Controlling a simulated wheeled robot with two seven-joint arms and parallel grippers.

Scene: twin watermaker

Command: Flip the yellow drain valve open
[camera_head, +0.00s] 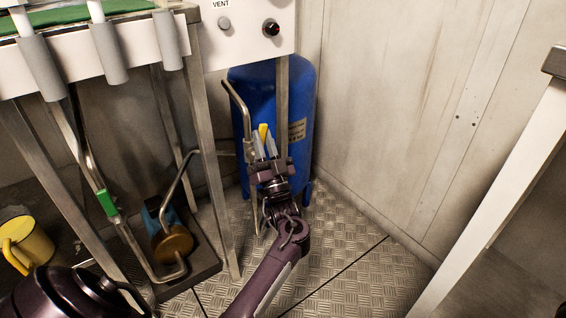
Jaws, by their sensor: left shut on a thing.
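The yellow drain valve handle (263,131) stands up on the metal pipe in front of the blue tank (301,100). Only its upper part shows, and the rest is hidden between my gripper's fingers. My left gripper (264,143) is shut on the yellow handle, with one grey finger on each side of it. The bent metal pipe (239,102) runs down just left of the fingers. My right gripper is not in view.
A steel frame leg (282,110) stands close to the right of the gripper. A green-handled pipe (107,203), a brass-coloured pump part (173,244) and a yellow bucket (36,243) are at the left. The tread-plate floor (345,235) is clear at the right.

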